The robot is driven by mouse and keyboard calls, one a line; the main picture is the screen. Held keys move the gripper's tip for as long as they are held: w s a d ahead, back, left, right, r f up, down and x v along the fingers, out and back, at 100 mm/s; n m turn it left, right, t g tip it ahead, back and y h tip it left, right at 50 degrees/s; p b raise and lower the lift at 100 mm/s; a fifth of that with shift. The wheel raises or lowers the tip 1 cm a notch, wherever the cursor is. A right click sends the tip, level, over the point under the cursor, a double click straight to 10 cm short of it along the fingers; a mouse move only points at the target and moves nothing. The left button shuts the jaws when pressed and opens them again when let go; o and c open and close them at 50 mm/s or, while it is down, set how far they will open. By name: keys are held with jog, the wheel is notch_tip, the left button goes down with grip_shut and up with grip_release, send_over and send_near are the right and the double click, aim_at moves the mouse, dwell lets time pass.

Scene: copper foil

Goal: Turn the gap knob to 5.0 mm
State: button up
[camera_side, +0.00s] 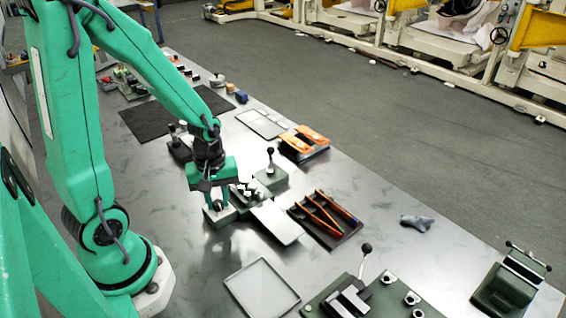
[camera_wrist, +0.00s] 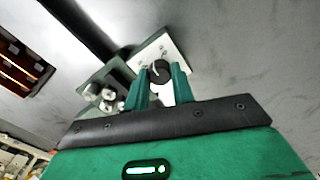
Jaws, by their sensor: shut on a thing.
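The gap knob (camera_wrist: 159,71) is a small black round knob with a white mark on it, on a pale dial plate (camera_wrist: 178,50) in the wrist view. The scale on the plate is too small to read. My gripper (camera_wrist: 161,80) has one finger on each side of the knob and is shut on it. In the side view my gripper (camera_side: 211,202) points down at the pale-topped green block (camera_side: 221,217). The knob itself is hidden there by the fingers. Metal rollers or round knobs (camera_wrist: 108,97) sit beside the plate in the wrist view.
A pale flat plate (camera_side: 278,222) lies just right of my gripper. A lever device (camera_side: 270,178) stands behind it. An empty pale tray (camera_side: 262,290) lies in front.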

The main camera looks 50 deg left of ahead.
aim_at(218, 202)
jog(key=n, duration=0.4)
jog(key=shift+n, duration=0.4)
jog(key=n, duration=0.5)
jog(key=o, duration=1)
jog(key=shift+r, duration=0.2)
jog(key=shift+r, duration=3.75)
